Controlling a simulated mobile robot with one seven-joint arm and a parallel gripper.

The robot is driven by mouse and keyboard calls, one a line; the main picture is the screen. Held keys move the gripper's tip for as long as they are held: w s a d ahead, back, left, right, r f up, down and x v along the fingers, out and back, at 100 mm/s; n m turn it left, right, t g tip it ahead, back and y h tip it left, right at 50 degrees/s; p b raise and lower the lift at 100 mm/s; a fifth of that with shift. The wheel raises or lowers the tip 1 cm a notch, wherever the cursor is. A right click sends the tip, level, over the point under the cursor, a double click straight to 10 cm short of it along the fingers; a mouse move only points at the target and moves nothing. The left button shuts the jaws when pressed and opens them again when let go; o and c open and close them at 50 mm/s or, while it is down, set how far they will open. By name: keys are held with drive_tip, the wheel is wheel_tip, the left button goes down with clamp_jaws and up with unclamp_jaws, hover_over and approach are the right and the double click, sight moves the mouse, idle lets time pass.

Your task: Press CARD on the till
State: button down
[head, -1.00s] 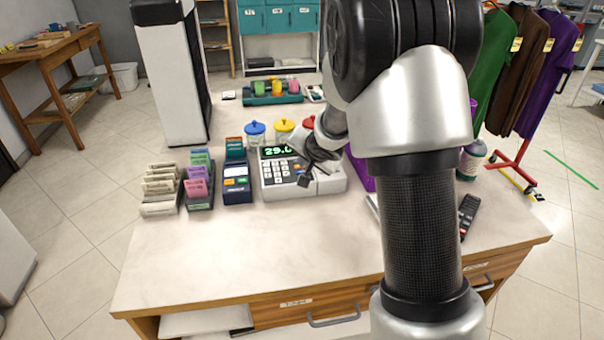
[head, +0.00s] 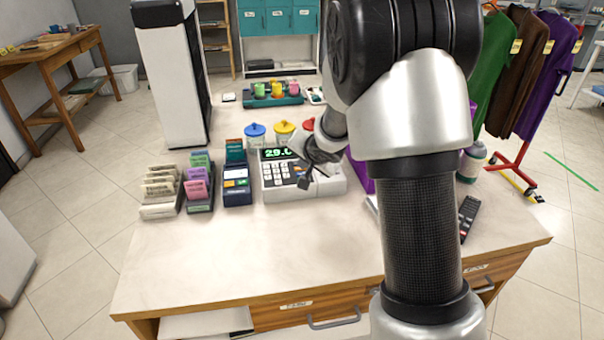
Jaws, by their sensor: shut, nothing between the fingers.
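The till (head: 290,187) is a pale grey machine on the counter, with a lit green display (head: 275,154) that begins "29." and a keypad (head: 279,173) of white and dark keys. My gripper (head: 304,184) is shut and points down over the right part of the keypad. Its tips are at or just above the keys; I cannot tell whether they touch. The gripper and arm hide part of the display and the till's right side. The key labels are too small to read, so I cannot pick out CARD.
A dark remote (head: 467,217) lies at right. The counter's front (head: 230,250) is clear.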

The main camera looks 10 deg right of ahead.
drive_tip(key=shift+f, duration=0.1)
idle(0.7)
drive_tip(key=shift+f, duration=0.35)
drive_tip(key=shift+f+b, duration=0.35)
drive_tip(key=shift+b, duration=0.15)
idle(0.6)
drive_tip(key=shift+r, duration=0.1)
drive_tip(key=shift+r+p, duration=0.65)
drive_tip(key=shift+p, duration=0.25)
wheel_tip(320, 180, up, 5)
drive_tip(key=p, duration=0.5)
idle(0.4)
